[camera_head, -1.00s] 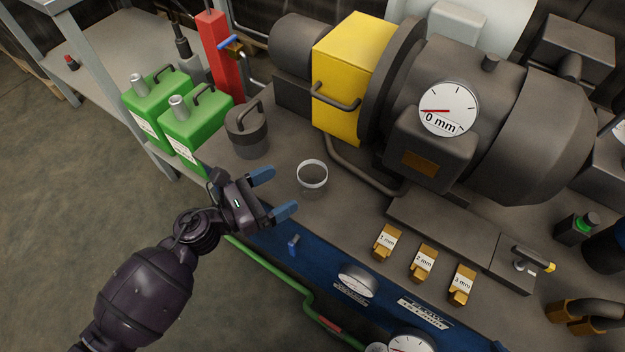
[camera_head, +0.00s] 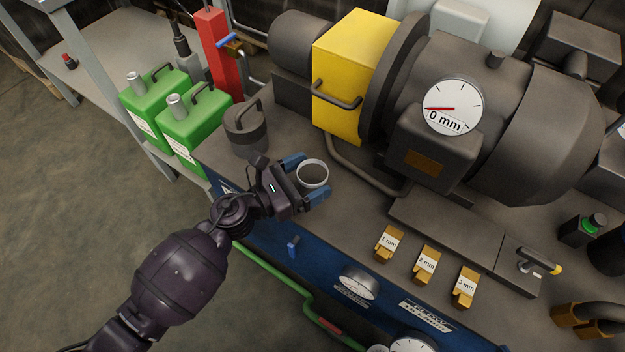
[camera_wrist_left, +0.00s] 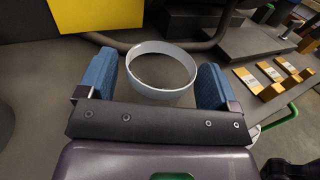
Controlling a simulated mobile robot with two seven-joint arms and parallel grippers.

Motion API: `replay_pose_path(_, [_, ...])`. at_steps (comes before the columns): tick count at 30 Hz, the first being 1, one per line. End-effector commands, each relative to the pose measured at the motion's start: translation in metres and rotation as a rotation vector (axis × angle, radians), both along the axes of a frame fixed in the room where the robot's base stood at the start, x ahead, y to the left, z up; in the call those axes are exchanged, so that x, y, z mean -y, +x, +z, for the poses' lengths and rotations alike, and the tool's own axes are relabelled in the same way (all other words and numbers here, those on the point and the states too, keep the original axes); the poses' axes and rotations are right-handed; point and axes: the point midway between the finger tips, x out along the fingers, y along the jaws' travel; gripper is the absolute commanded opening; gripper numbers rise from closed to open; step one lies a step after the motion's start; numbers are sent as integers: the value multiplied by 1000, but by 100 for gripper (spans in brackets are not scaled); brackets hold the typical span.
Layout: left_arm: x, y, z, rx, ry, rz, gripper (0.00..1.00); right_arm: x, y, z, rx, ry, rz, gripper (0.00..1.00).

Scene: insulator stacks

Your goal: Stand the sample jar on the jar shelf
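The sample jar (camera_head: 313,186), a clear round vessel with a pale rim, stands upright on the grey bench top. My left gripper (camera_head: 306,178) is open, with its blue fingers on either side of the jar. In the left wrist view the jar's rim (camera_wrist_left: 160,94) lies between the two fingers, with a gap visible at each side. My right gripper is not in view. I cannot tell which surface is the jar shelf; a grey shelf unit (camera_head: 105,55) stands at the upper left.
Green canisters (camera_head: 193,125) are at the left. The machine with a yellow box (camera_head: 350,75) fills the back. Gold blocks (camera_head: 426,264) marked in mm sit at the bench front.

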Motion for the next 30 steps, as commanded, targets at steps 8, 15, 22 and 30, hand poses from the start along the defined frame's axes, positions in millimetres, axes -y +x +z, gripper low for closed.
replay_pose_path(8, [0, 0, 0, 0, 0, 0, 44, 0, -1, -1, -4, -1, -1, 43])
replay_pose_path(15, [0, 0, 0, 0, 0, 0, 31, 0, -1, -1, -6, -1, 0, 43])
replay_pose_path(22, [-1, 1, 13, 8, 1, -1, 30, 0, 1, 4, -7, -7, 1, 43])
replay_pose_path(30, [-1, 3, 75, 24, 3, -1, 30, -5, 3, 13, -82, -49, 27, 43])
